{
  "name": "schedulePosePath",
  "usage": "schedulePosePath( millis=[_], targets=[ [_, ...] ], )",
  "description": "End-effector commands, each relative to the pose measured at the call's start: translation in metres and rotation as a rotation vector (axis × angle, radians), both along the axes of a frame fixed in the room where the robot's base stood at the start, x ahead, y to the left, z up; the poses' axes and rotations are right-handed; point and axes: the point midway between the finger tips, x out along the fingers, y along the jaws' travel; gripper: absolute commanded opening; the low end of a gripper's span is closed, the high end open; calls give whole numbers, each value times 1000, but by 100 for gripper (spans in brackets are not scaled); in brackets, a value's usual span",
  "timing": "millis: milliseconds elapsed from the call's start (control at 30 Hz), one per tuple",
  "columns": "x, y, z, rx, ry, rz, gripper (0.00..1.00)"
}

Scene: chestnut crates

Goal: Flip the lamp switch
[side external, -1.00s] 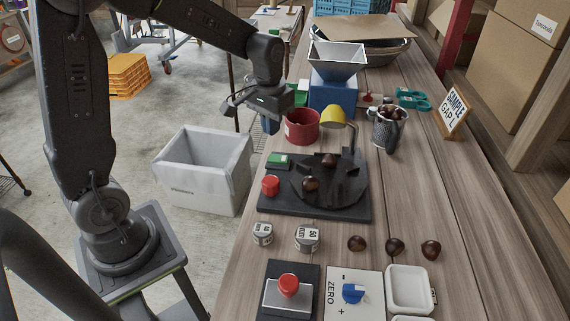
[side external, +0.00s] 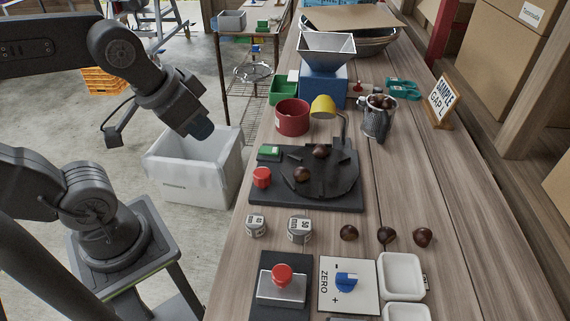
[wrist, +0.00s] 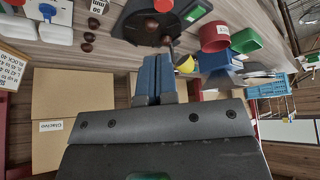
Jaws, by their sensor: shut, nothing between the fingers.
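A small yellow lamp (side external: 323,105) on a dark stem stands at the back of a black turntable board (side external: 350,196). The board also has a red knob (side external: 262,177) and a green-topped part (side external: 269,152) at its left side. I cannot tell which part is the lamp switch. My gripper (side external: 200,131) is shut and empty, with blue fingers, hanging above the white bin left of the table. In the wrist view, my gripper (wrist: 155,80) points toward the board, and the yellow lamp (wrist: 186,64) is just right of its fingers.
Chestnuts lie on the board and in a front row (side external: 386,235). Two weights (side external: 299,229), a red-button box (side external: 282,290) and a ZERO dial panel (side external: 348,301) are in front. A red cup (side external: 293,117), hopper (side external: 326,50) and mesh cup (side external: 379,123) stand behind.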

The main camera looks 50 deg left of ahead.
Motion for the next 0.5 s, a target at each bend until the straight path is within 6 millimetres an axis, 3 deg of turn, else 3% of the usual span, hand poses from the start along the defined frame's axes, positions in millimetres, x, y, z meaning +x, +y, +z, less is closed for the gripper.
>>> schedulePosePath(
  millis=[267,500],
  targets=[
    [5,1,2,9,12,-13,0],
    [43,10,12,84,117,-149,0]
  ],
)
